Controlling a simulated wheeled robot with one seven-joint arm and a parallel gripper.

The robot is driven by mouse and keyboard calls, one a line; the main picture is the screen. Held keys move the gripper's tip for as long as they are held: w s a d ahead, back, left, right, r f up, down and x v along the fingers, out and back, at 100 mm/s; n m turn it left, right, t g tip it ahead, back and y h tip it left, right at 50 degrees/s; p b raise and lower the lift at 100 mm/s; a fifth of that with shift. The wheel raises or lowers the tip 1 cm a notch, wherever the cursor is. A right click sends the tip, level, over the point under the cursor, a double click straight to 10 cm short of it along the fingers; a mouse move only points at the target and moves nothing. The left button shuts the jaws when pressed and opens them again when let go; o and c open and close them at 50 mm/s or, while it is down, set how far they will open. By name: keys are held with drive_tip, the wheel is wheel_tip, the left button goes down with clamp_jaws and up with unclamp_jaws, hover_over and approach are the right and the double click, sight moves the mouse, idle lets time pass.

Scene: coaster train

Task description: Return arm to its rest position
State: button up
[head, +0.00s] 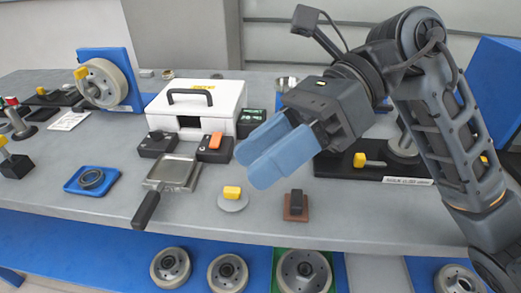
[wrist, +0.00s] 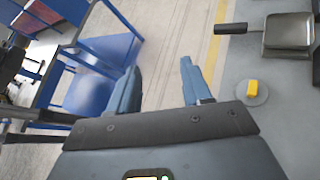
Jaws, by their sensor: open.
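My gripper (head: 262,150) is raised above the grey bench in the head view, its two blue fingers pointing down and to the left. In the wrist view the gripper (wrist: 158,85) has its fingers spread apart with nothing between them, and it is open and empty. My arm comes in from the right and bends over the bench. In the wrist view the floor and a blue chair (wrist: 100,85) lie beyond the fingers.
On the bench (head: 110,205) below are a pan (head: 175,172), a yellow-knobbed disc (head: 233,204), a brown block with a dark knob (head: 296,206) and a blue tray (head: 75,184). A white box (head: 195,100) stands behind. Several wheels (head: 170,268) sit below the bench.

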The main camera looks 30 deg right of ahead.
drive_tip(key=shift+s+a+r, duration=0.15)
drive_tip(key=shift+a+r, duration=0.05)
drive_tip(key=shift+a, duration=0.1)
idle(0.4)
